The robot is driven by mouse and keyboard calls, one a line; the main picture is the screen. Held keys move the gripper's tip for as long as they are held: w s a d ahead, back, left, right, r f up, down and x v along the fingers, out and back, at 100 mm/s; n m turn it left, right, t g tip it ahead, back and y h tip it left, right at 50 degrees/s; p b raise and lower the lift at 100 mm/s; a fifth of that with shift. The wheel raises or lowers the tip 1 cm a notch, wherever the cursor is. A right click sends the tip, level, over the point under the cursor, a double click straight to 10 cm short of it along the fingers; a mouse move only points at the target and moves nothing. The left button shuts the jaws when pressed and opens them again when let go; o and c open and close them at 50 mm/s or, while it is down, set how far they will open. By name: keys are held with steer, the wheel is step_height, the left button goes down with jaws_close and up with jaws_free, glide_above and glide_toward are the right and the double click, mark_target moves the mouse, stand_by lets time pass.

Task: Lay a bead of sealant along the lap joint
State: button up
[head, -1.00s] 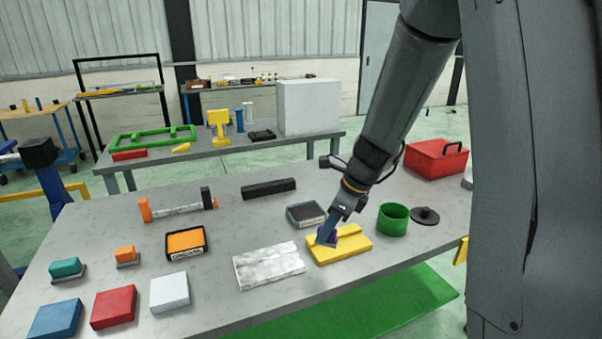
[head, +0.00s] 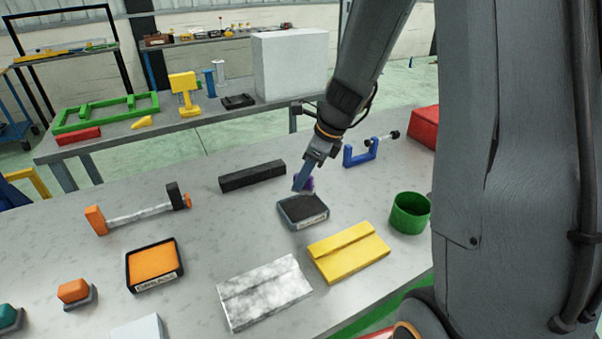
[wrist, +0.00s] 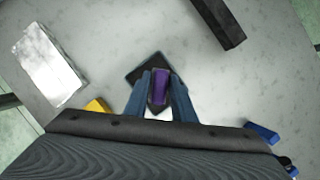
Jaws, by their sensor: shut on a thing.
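My gripper (head: 303,185) is shut on a small purple block (head: 309,184), which shows between the two blue fingers in the wrist view (wrist: 159,88). It is at the dark pad in a grey tray (head: 302,209); I cannot tell whether the block touches the pad. A yellow plate with a raised step along it (head: 349,256) lies just nearer and to the right. A grey-white mottled plate with a similar step (head: 262,290) lies to its left. No bead can be made out on either step. The tray's label is unreadable.
A green cup (head: 410,214) and a blue clamp (head: 374,151) stand to the right. A black bar (head: 252,176) lies behind the pad. An orange pad tray (head: 154,265) and an orange-ended clamp (head: 140,211) are at left. Bare tabletop separates them.

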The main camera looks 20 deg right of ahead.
mark_target(303, 192)
steer(key=shift+f+b, duration=2.7)
steer(key=shift+b, duration=0.25)
steer(key=shift+f, duration=0.1)
steer(key=shift+s+f, duration=0.1)
steer(key=shift+f, duration=0.45)
stand_by(0.4)
steer(key=shift+r, duration=0.1)
step_height(303, 192, up, 7)
steer(key=p, duration=0.7)
steer(key=shift+p, duration=0.3)
stand_by(0.6)
